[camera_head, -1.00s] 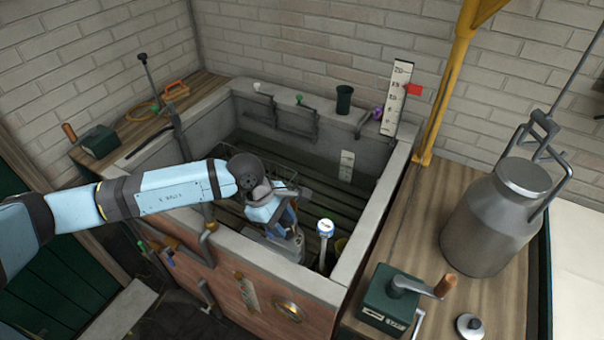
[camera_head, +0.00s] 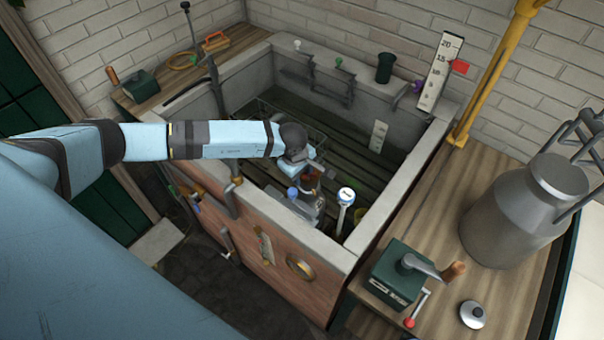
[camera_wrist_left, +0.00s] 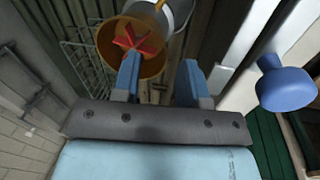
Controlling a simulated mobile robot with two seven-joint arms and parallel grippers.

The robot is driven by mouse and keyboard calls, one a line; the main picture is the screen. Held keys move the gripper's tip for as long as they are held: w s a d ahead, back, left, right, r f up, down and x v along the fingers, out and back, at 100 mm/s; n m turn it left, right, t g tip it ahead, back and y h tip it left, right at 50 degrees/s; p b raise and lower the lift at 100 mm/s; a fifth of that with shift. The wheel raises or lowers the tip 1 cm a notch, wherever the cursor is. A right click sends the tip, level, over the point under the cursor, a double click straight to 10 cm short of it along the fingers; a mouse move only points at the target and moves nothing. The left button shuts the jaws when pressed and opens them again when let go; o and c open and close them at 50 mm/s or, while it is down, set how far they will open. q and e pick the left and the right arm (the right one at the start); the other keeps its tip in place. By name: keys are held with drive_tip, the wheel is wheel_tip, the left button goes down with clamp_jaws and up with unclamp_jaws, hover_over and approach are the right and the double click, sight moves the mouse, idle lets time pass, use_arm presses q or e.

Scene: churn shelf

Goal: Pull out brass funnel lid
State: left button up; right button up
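In the left wrist view, a round brass rim with a red cross-shaped handle (camera_wrist_left: 132,40) appears to be the brass funnel lid. My left gripper (camera_wrist_left: 160,66) is open, its two blue fingers apart with nothing clearly held between them. The handle is at the left fingertip, nearer that finger than the middle of the gap; I cannot tell whether they touch. In the head view, my left gripper (camera_head: 308,180) is down inside the stone trough near its front wall. A small reddish patch shows beside it, but the lid is mostly hidden there. My right gripper is not in view.
A blue knob (camera_wrist_left: 285,84) stands close to the right finger. A white-topped post (camera_head: 346,196) stands right of the gripper. The trough's front rim (camera_head: 290,232) lies close below the arm. A wire rack (camera_wrist_left: 84,72) is left of the lid. A milk can (camera_head: 520,215) stands right.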

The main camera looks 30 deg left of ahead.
use_arm(q)
drive_tip(key=shift+w+d+f, duration=0.1)
drive_tip(key=shift+w+f, duration=0.05)
drive_tip(key=shift+f, duration=0.5)
drive_tip(key=shift+w+f, duration=0.1)
drive_tip(key=shift+f, duration=0.55)
drive_tip(key=shift+c, duration=0.4)
